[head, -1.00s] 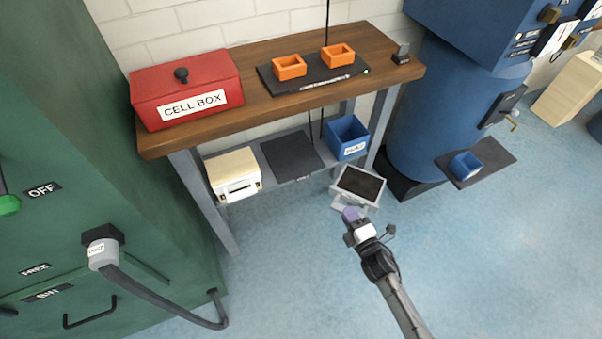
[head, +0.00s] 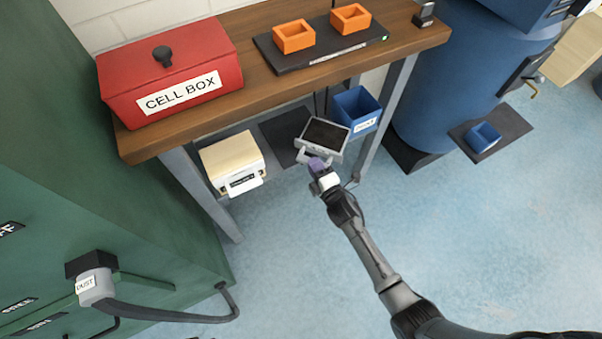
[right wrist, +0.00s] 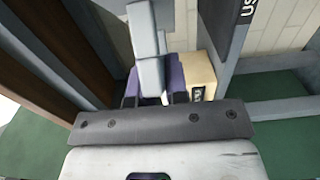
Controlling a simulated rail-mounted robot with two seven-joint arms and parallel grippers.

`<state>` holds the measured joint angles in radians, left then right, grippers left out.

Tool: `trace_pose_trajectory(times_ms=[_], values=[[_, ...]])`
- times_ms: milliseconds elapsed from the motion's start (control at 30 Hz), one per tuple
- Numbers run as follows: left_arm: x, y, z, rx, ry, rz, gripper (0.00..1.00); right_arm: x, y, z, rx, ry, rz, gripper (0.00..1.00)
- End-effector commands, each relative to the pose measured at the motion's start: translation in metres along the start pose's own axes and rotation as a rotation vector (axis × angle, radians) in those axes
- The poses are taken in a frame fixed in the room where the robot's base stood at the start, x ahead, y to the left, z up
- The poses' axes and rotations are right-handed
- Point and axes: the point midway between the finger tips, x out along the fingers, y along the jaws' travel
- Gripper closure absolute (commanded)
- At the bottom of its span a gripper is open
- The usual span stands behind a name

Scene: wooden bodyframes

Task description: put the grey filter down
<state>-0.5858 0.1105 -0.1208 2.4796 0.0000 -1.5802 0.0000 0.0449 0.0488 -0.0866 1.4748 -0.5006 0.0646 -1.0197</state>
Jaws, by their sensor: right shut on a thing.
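The grey filter (head: 340,151), a light grey frame with a dark panel, is in my right gripper (head: 318,164). The purple fingers are shut on its handle. In the head view it overlaps the lower shelf, between the black mat (head: 281,135) and the blue bin (head: 356,106). I cannot tell whether it touches the shelf. In the right wrist view a grey part of the filter (right wrist: 148,45) rises from between the purple fingers (right wrist: 153,84). My left gripper is not in view.
A cream box (head: 232,162) stands left on the lower shelf. The wooden bench top (head: 265,88) above carries a red cell box (head: 170,75) and a black tray with orange holders (head: 294,37). Table legs (head: 385,115) flank the shelf. The blue floor in front is clear.

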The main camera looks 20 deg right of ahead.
Motion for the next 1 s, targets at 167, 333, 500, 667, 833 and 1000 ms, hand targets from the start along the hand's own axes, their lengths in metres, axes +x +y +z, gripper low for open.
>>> trace_pose_trajectory(times_ms=[167,333,500,667,833,1000], values=[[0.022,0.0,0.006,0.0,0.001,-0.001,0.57,0.022,-0.02,-0.02,0.002,0.0,0.003,1.0],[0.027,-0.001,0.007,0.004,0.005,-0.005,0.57,0.032,-0.026,-0.028,0.0,-0.001,0.002,1.0],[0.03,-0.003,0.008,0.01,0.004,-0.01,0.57,0.034,-0.029,-0.03,0.0,-0.001,0.003,1.0],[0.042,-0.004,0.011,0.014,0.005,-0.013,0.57,0.034,-0.046,-0.03,0.001,-0.001,0.001,1.0],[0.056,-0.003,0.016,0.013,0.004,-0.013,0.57,0.034,-0.066,-0.03,0.0,0.0,0.003,1.0],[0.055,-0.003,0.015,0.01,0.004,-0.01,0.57,0.034,-0.065,-0.03,0.0,0.0,0.003,1.0]])
